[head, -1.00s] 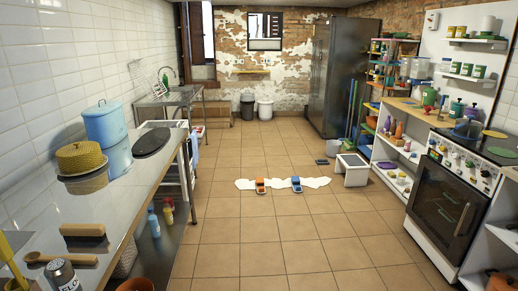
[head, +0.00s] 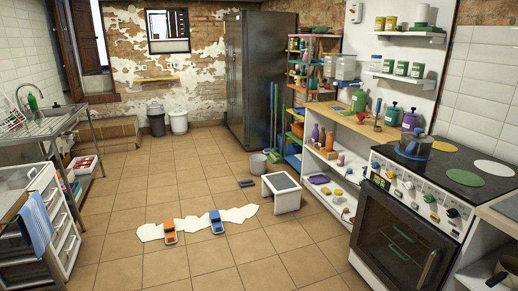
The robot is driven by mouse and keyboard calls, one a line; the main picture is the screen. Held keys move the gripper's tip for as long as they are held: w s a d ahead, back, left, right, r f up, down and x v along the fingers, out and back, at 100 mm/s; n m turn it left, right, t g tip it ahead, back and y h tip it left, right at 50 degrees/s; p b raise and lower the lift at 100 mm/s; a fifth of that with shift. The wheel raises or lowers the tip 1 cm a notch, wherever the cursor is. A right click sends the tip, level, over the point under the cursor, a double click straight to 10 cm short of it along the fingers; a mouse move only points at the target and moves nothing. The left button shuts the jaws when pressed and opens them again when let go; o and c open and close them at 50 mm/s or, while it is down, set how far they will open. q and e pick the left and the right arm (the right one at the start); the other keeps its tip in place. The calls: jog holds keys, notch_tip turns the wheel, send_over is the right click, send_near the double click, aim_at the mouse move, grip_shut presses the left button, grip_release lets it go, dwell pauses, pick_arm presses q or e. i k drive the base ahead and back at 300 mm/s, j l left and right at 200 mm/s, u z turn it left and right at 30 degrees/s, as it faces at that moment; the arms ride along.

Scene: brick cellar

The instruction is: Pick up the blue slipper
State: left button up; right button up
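The blue slipper (head: 216,222) lies on the tiled floor area in the lower middle of the head view, on or at the front edge of a white irregular-shaped rug (head: 238,213). An orange slipper (head: 170,232) lies to its left, apart from it. Both look blue or orange with paler parts, and their toes and openings are too small to make out well. Neither of my grippers shows in the head view.
An oven (head: 395,240) stands at right, a white drawer unit (head: 50,215) at left. The tiled floor before the slippers is clear.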

aim_at(215, 221)
jog(key=i, duration=2.15)
jog(key=i+u, duration=0.15)
jog(key=i, duration=0.5)
jog(key=i+l+u, duration=0.15)
jog(key=i, duration=0.45)
jog(key=i+l+u, duration=0.1)
jog(key=i+l, duration=0.15)
jog(key=i, duration=0.35)
